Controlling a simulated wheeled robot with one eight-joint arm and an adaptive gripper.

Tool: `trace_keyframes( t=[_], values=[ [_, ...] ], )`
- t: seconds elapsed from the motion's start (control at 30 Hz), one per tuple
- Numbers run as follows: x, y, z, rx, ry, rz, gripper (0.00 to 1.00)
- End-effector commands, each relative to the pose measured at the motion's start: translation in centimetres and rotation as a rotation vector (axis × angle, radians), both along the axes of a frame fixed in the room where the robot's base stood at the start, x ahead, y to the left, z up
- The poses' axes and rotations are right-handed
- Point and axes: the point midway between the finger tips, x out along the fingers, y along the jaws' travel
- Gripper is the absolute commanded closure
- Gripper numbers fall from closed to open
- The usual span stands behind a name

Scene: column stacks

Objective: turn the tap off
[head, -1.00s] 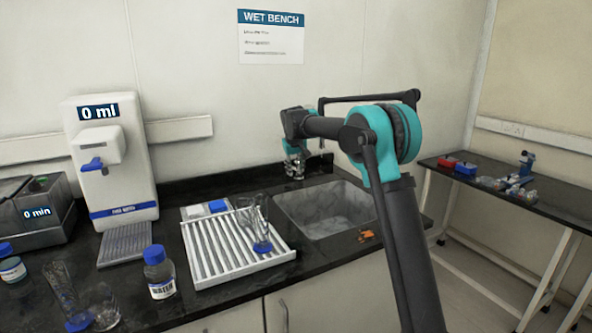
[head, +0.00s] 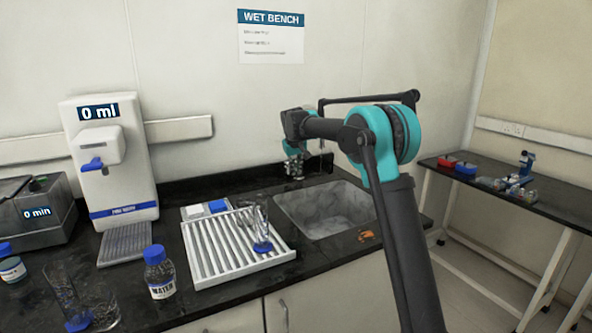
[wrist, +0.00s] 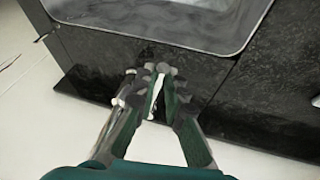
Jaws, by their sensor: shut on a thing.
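My gripper (head: 294,172) is low at the back left corner of the sink (head: 335,215), in front of the wall. In the wrist view the fingers of my gripper (wrist: 156,76) are closed on a slim pale metallic piece, which looks like the tap's lever (wrist: 154,100). A chrome part lies along the left finger there. The rest of the tap is small and partly hidden by my gripper in the head view. I cannot tell whether water runs.
A white drying rack (head: 238,250) with glassware stands left of the sink. A water bottle (head: 159,272), more glassware and a white dispenser (head: 110,165) are further left. A side table (head: 510,190) stands at the right.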

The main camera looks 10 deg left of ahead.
Motion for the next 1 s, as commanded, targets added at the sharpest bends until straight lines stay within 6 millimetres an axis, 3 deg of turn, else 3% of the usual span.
trace_keyframes(
  t=[0.37,0.73,0.77,0.9,1.0],
  values=[
    [1.1,-2.0,0.0,0.001,0.0,0.159,1.0],
    [1.2,-2.2,0.0,0.001,-0.002,0.182,1.0],
    [1.2,-2.2,0.0,0.001,-0.002,0.182,0.86],
    [1.2,-2.2,0.0,0.0,-0.001,0.182,0.68],
    [1.2,-2.2,0.0,0.0,-0.001,0.182,0.68]
  ],
)
